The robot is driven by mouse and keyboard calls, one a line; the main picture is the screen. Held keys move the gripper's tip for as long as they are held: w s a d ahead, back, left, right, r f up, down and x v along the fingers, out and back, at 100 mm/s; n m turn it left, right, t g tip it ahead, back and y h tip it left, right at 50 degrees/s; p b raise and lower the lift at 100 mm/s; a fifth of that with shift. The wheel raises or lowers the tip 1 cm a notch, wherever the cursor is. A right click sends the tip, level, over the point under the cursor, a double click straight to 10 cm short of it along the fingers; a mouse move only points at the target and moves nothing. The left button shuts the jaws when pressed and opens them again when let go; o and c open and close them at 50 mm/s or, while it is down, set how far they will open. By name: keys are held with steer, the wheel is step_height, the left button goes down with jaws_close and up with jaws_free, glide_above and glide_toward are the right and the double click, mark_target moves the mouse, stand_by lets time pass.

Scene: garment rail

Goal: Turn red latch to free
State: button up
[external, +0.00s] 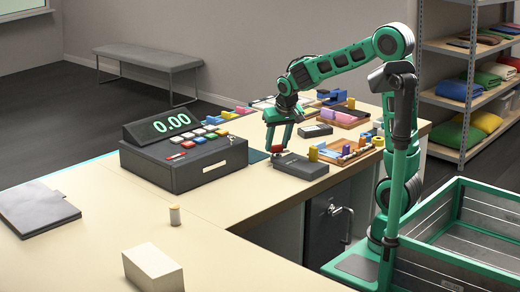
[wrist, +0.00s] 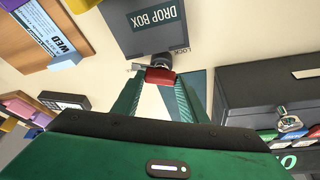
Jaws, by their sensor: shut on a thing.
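The red latch (wrist: 160,75) sits at the near end of a dark grey box marked DROP BOX (wrist: 145,25). In the external view my gripper (external: 279,146) reaches down to the latch at the left end of the drop box (external: 302,166). The latch (external: 277,149) shows small there, partly hidden by the fingers.
The cash register (external: 184,155) stands just left of my gripper. A wooden tray with colourful pieces (external: 347,152) lies close right of the drop box. Behind are a small dark device (external: 316,130) and more trays. The counter's front left is mostly clear, with a white block (external: 152,268).

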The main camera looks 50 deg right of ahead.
steer(key=shift+w+d+r+n+t+y, duration=0.15)
steer(key=shift+n+y, duration=0.2)
steer(key=shift+n, duration=0.6)
steer(key=shift+a+n+t+y, duration=0.15)
steer(key=shift+n+y, duration=0.2)
steer(key=shift+n, duration=0.6)
steer(key=shift+d, duration=0.1)
steer(key=o, duration=1)
steer(key=shift+o, duration=0.2)
steer(key=v, duration=1)
steer(key=shift+r, duration=0.25)
steer(key=shift+d, duration=0.1)
